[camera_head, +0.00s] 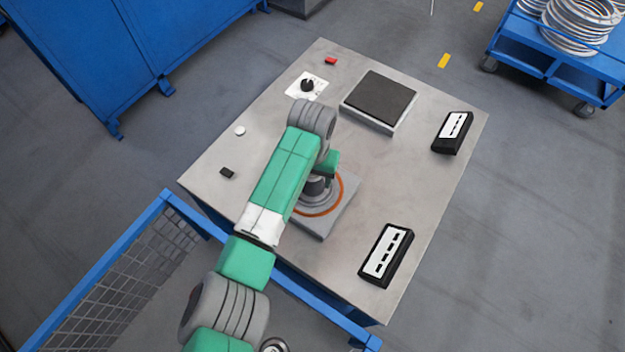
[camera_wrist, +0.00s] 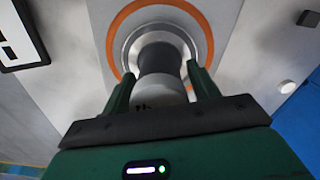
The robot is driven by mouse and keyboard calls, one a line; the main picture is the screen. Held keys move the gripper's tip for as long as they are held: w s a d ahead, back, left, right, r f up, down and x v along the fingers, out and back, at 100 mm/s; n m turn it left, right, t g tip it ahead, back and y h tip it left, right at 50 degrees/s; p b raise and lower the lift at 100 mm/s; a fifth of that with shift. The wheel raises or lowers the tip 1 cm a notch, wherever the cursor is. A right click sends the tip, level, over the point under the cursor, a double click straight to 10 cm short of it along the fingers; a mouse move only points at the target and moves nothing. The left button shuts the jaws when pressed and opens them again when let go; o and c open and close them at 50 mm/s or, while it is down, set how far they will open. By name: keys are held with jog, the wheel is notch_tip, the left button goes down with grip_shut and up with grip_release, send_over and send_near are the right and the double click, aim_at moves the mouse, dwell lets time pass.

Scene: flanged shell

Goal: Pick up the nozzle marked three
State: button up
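No readable "three" shows in either view, so I cannot tell which thing is the nozzle marked three. My gripper (camera_wrist: 160,78) points down over a flanged shell with an orange ring (camera_wrist: 120,38). Its green fingers stand apart on either side of a dark grey cylinder (camera_wrist: 160,60), which rises from the shell's middle. Narrow gaps seem to show between fingers and cylinder, and I see no clear contact. Small dark marks, too blurred to read, show near its near end. In the head view the orange ring (camera_head: 338,196) is partly hidden by my arm.
The shell sits on a grey plate (camera_head: 326,226) on a metal table (camera_head: 420,165). Two black units with white panels stand at right (camera_head: 452,132) and front right (camera_head: 386,255). A black-topped box (camera_head: 380,97), a knob (camera_head: 307,85) and a red block (camera_head: 330,61) are behind.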

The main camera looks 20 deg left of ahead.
grip_shut()
jog(key=shift+r, duration=0.2)
jog(key=shift+r+p, duration=0.65)
jog(key=shift+r, duration=0.95)
jog(key=shift+s+d+r, duration=0.1)
jog(key=shift+s, duration=0.1)
jog(key=s+d+r+p, duration=0.1)
jog(key=s+d+p, duration=0.3)
jog(key=s, duration=1)
jog(key=d, duration=0.2)
jog(key=shift+d+r, duration=0.15)
jog(key=shift+d, duration=0.2)
